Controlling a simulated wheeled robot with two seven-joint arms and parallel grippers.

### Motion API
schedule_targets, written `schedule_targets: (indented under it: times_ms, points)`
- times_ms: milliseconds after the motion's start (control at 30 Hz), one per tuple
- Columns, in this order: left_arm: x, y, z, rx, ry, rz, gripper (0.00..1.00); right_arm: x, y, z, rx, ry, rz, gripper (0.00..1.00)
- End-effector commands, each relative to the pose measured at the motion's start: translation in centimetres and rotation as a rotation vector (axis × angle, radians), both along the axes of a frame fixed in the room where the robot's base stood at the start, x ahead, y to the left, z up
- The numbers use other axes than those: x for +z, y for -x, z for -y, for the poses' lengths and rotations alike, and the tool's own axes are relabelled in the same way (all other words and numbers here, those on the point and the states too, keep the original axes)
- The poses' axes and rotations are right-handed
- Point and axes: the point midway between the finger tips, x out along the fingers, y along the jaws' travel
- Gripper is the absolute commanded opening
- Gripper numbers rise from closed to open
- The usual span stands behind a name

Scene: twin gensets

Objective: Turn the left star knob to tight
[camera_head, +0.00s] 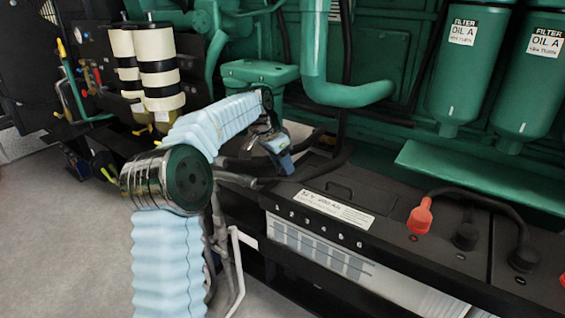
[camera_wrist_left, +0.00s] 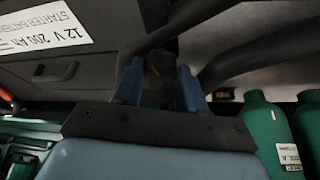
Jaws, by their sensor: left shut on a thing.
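My left gripper (camera_head: 282,155) is low in front of the green engine, beside the left end of the black battery. In the left wrist view its two blue fingers (camera_wrist_left: 160,70) stand on either side of a small dark thing, most likely the left star knob (camera_wrist_left: 158,78), and are shut on it. The knob's shape and its mark for tight cannot be made out. In the head view the knob is hidden behind the gripper. My right gripper is not in view.
A black starter battery (camera_head: 385,215) with a red terminal cap (camera_head: 420,217) fills the right front. Dark hoses (camera_head: 315,168) run close around the gripper. Green oil filters (camera_head: 468,65) hang at upper right, and cream-and-black canisters (camera_head: 160,70) stand at left. Grey floor is clear at lower left.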

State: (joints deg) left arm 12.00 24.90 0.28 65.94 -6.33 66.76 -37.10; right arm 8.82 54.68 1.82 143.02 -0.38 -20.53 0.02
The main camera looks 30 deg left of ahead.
Motion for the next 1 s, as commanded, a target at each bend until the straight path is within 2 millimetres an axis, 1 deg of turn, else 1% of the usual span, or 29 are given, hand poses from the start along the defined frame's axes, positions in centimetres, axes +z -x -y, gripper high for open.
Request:
schedule_targets:
  times_ms: [200,433,667,1000]
  points:
    - [-0.01,-0.08,-0.15,-0.155,0.0,0.0,0.1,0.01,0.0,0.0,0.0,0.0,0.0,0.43]
    - [0.02,-0.11,-0.18,-0.264,-0.002,0.001,0.1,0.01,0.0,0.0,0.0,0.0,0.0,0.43]
    - [-0.01,-0.11,-0.22,-0.313,-0.002,0.0,0.1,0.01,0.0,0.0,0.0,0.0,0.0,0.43]
    - [-0.01,-0.09,-0.21,-0.321,-0.003,-0.001,0.1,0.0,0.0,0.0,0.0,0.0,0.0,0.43]
